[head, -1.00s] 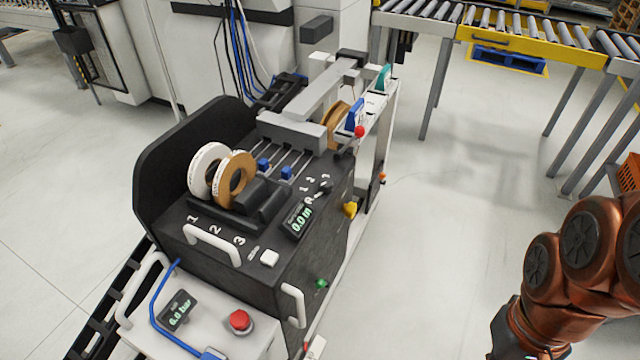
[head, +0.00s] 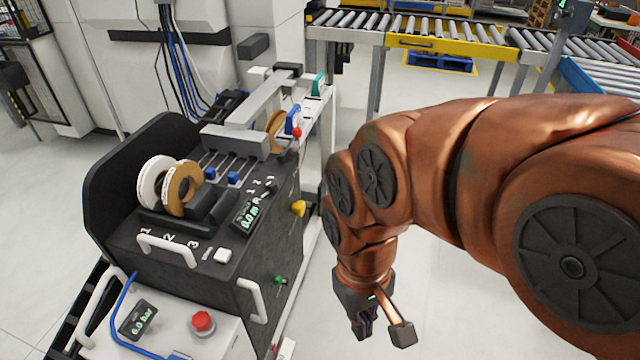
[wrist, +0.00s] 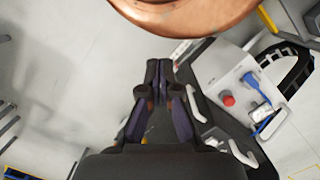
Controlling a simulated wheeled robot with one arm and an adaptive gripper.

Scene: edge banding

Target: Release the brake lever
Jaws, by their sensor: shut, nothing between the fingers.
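The black edge banding cart (head: 215,255) stands left of centre in the head view. A lever with a red ball knob (head: 297,132) sticks up at its far right corner. A yellow knob (head: 298,208) and a green knob (head: 279,280) sit on its right side. No label shows which one is the brake lever. My gripper (head: 366,328) hangs to the right of the cart's near end, apart from it and pointing down. In the wrist view its fingers (wrist: 158,68) are together and empty, with the cart's white handle (wrist: 196,103) behind them.
A red button (head: 203,321) and a pressure display sit on the white front box. White handles (head: 252,301) stick out from the cart's sides. Tape rolls (head: 183,187) stand on top. A roller conveyor (head: 420,42) stands behind. The floor right of the cart is open.

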